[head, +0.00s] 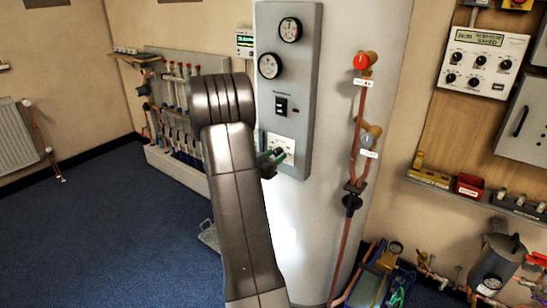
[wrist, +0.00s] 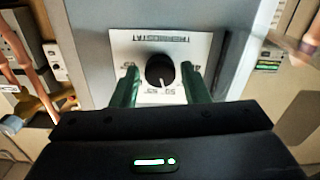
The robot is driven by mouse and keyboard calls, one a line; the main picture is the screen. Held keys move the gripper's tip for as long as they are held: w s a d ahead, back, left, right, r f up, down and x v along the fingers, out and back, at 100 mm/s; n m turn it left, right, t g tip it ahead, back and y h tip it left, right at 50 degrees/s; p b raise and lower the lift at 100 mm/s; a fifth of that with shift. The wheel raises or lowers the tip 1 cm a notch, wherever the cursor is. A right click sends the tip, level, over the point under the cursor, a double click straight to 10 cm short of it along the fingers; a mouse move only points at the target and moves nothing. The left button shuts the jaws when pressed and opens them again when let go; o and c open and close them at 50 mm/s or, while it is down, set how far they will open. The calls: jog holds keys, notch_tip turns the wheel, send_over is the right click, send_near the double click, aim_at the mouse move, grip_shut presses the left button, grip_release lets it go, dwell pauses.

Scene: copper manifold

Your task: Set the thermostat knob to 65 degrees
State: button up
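The thermostat knob (wrist: 160,70) is black and round, on a white dial plate (wrist: 123,48) whose lettering appears upside down in the wrist view. A pale pointer mark seems to show at the knob's lower edge, but the exact setting is too small to read. My gripper (wrist: 159,76) is open. Its two green fingers stand to the left and right of the knob, with a visible gap on each side. In the head view my gripper (head: 273,157) is at the dial plate (head: 287,143), low on the grey panel, and partly hides it and the knob.
The grey panel (head: 305,85) on the white cylinder also carries two round gauges (head: 290,29) and a black switch (head: 281,105). Copper pipes with a red valve (head: 361,62) run to the right of it. A shelf with a red box (head: 469,185) is farther right.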

jog(key=c, duration=0.6)
jog(key=shift+c, duration=0.2)
jog(key=shift+f+m+b, duration=0.1)
jog(key=shift+m+b, duration=0.2)
jog(key=shift+b, duration=0.1)
jog(key=m+b, duration=0.3)
jog(key=shift+f+b, duration=0.15)
jog(key=shift+b, duration=0.25)
jog(key=m+b, duration=0.5)
jog(key=m, duration=0.1)
jog(key=m+b, duration=0.5)
jog(key=m, duration=0.1)
jog(key=m+b, duration=0.3)
jog(key=shift+m, duration=0.3)
jog(key=shift+r+m+b, duration=0.25)
jog(key=shift+m+b, duration=0.65)
jog(key=shift+m, duration=0.2)
